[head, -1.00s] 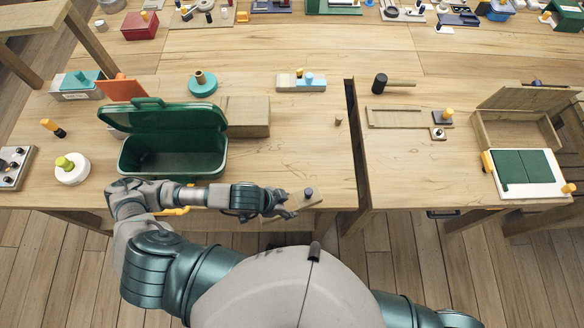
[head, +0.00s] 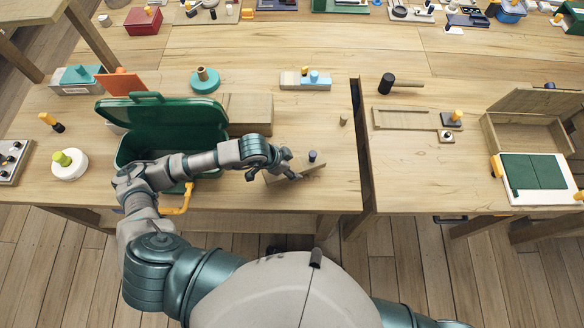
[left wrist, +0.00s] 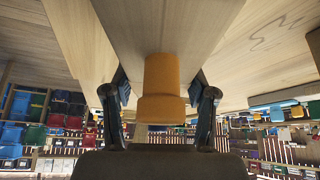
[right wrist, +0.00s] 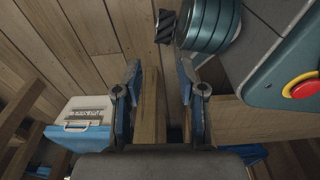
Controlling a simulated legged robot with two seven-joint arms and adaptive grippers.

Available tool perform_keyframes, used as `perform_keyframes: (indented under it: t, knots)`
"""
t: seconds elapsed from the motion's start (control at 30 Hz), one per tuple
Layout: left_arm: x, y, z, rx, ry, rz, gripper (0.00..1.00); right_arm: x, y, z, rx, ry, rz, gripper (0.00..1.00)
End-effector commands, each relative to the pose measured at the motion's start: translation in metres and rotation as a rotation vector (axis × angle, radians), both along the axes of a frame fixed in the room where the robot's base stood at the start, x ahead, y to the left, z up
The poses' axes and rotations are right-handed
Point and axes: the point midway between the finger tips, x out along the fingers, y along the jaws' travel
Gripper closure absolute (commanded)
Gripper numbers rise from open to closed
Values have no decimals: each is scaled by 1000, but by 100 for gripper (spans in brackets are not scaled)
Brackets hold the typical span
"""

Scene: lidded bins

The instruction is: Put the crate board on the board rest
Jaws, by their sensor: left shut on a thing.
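A wooden board (head: 312,171) with a dark peg on top, which I take for the crate board, is held by my left gripper (head: 289,172) near the table's front edge. In the left wrist view my left gripper (left wrist: 160,108) is shut on the board's orange knob (left wrist: 160,85), and the board's wooden face (left wrist: 165,25) fills the top. A shallow wooden frame (head: 398,117) lies to the right beyond the table gap; it may be the board rest, but I cannot tell for sure. My right gripper (right wrist: 158,85) is open and empty, outside the head view.
A green lidded bin (head: 130,150) stands open behind my left arm, with a wooden block (head: 250,110) beside it. A mallet (head: 390,83) lies behind the frame. An open wooden crate (head: 520,135) and a white-green panel (head: 535,178) are at right. A gap separates the two tables.

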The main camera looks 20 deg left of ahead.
Motion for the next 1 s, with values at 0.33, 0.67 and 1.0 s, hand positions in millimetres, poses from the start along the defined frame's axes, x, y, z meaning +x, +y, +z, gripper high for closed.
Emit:
perform_keyframes:
  t: [0.33,0.67,1.0]
  knots:
    - [9,2,-34,-2,1,1,88,-15,-3,-6,-2,8,2,60]
    - [10,2,-37,-2,-3,1,88,-18,-3,-9,-3,15,3,60]
    - [9,2,-37,-1,-1,0,18,-10,-2,-5,0,2,2,60]
